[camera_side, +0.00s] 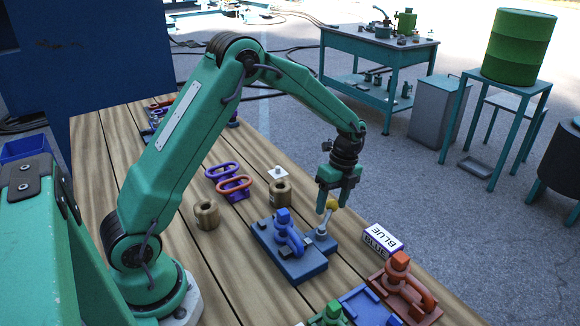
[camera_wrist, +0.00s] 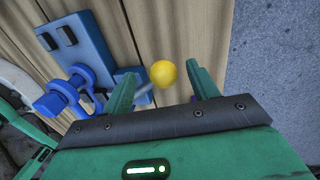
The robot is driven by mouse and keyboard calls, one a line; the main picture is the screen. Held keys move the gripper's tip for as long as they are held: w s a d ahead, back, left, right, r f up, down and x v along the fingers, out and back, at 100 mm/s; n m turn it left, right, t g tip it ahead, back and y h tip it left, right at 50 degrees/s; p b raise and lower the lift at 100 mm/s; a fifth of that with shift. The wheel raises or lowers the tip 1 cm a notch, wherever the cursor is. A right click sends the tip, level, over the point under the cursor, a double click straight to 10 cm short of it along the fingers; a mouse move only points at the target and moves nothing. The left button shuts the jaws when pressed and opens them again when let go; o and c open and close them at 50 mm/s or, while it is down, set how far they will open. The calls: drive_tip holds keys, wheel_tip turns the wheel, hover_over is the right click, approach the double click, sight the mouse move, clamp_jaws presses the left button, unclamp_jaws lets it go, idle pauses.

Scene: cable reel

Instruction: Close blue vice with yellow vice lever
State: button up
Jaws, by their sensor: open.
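The blue vice (camera_side: 290,250) stands on the wooden table in the side view, and its blue body also shows at the upper left of the wrist view (camera_wrist: 85,50). Its lever is a grey rod with a yellow ball knob (camera_side: 331,204), tilted up from a small blue block (camera_side: 321,241) at the vice's right end. My gripper (camera_side: 333,205) is above that end, pointing down, with its fingers at the height of the knob. In the wrist view, the yellow knob (camera_wrist: 163,73) lies between the two open green fingers, nearer the left one. I cannot tell whether a finger touches it.
A white box marked BLUE (camera_side: 382,238) stands right of the vice. A red vice (camera_side: 402,285) and a green one (camera_side: 330,314) are nearer the camera. The table edge is close on the right.

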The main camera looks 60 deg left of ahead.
drive_tip(key=shift+c, duration=0.5)
clamp_jaws()
drive_tip(key=shift+w, duration=0.1)
drive_tip(key=shift+d, duration=0.15)
drive_tip(key=shift+w+d+m, duration=0.3)
drive_tip(key=shift+d+m, duration=0.25)
drive_tip(key=shift+m, duration=0.25)
drive_tip(key=shift+w+d+m, duration=0.25)
drive_tip(key=shift+d+m, duration=0.3)
drive_tip(key=shift+m, duration=0.25)
drive_tip(key=shift+w+d+m, duration=0.1)
drive_tip(key=shift+d+m, duration=0.95)
drive_tip(key=shift+m, duration=0.35)
